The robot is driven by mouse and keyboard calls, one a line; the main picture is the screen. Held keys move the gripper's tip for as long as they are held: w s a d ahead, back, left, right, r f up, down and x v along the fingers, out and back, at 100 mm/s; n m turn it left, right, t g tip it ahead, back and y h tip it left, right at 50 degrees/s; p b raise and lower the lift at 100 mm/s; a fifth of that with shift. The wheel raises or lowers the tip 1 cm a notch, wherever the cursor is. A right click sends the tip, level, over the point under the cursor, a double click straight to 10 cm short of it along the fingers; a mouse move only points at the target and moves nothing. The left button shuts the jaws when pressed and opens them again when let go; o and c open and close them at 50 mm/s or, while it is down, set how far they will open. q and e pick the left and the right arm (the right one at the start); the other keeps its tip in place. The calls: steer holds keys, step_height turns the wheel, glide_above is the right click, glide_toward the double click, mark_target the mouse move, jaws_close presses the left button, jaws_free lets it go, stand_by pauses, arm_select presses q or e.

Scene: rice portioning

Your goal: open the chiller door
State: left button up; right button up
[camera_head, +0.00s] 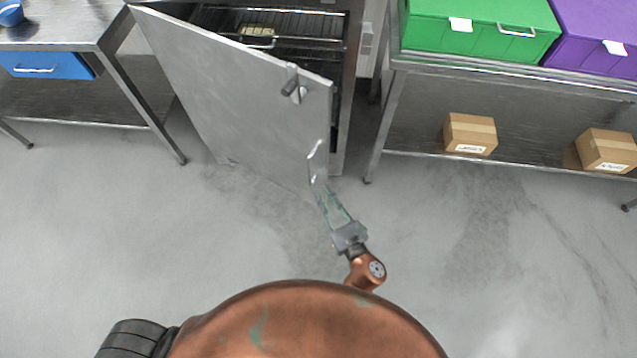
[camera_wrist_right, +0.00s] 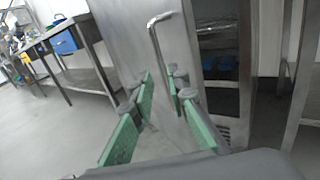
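The chiller door (camera_head: 220,95) is a grey metal panel standing ajar. Its top edge is swung out from the cabinet (camera_head: 349,75), and the gap shows the inside. My right gripper (camera_head: 328,192) is in front of the door, below the handle in the head view. My left gripper is not in view.
Wire racks (camera_head: 300,22) show inside the chiller. A steel table (camera_head: 70,35) with a blue drawer (camera_head: 45,65) stands at left. A shelf (camera_head: 400,140) with green (camera_head: 480,30) and purple (camera_head: 595,30) boxes and two cartons (camera_head: 470,130) stands at right. The floor in front is clear.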

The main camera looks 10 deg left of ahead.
steer(key=shift+s+d, duration=0.35)
steer(key=shift+s, duration=0.1)
steer(key=shift+c, duration=0.2)
